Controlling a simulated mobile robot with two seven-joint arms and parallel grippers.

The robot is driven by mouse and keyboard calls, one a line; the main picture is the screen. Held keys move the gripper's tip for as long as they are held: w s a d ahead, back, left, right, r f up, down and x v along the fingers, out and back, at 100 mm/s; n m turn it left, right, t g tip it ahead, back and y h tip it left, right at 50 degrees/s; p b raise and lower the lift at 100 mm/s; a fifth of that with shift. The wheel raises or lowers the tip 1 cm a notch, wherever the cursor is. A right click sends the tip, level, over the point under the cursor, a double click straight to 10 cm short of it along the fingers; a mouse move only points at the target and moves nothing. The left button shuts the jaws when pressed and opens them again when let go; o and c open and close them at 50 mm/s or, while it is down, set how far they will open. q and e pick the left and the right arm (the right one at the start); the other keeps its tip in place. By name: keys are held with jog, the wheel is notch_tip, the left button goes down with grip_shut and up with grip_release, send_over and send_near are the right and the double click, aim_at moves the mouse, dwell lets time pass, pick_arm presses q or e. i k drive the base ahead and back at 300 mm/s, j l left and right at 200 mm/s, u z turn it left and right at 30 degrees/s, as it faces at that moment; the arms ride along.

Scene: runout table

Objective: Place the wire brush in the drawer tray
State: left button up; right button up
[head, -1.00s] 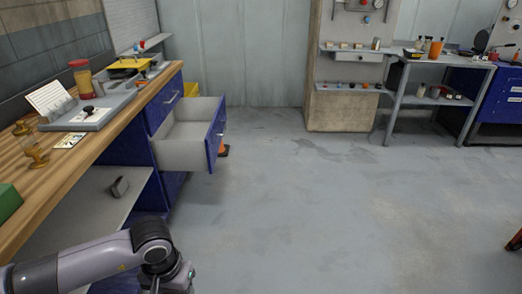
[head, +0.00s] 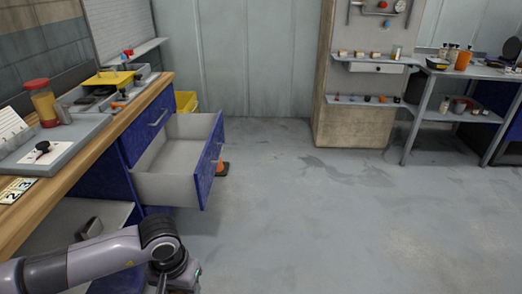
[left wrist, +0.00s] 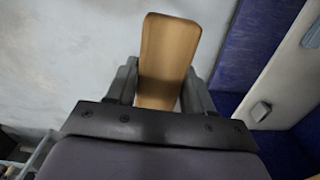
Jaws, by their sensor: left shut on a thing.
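My left gripper (left wrist: 160,88) is shut on the wire brush (left wrist: 170,45), of which a plain wooden part shows between the fingers in the left wrist view. The bristles are not visible. In the head view my left arm comes in at the bottom left, and its gripper end is cut off by the lower edge. The drawer tray (head: 166,188) is a pulled-out drawer with pale grey walls and a blue front, ahead of my left arm. Its visible inside looks empty. My right gripper is not in view.
The floor (head: 310,220) to the right is clear.

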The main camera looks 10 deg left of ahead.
aim_at(182, 153)
jog(key=i+z, duration=0.1)
jog(key=i, duration=0.9)
jog(key=i+j+z, duration=0.15)
jog(key=i, duration=0.8)
jog(key=i+u, duration=0.25)
jog(key=i, duration=0.15)
jog(key=i+l+u, duration=0.1)
jog(key=i+u, duration=0.2)
jog(key=i, duration=0.15)
jog(key=i+j+u, duration=0.1)
jog(key=i+u, duration=0.6)
jog(key=u, duration=0.15)
jog(key=i+l+u, duration=0.1)
jog(key=i+u, duration=0.3)
jog(key=k, duration=0.1)
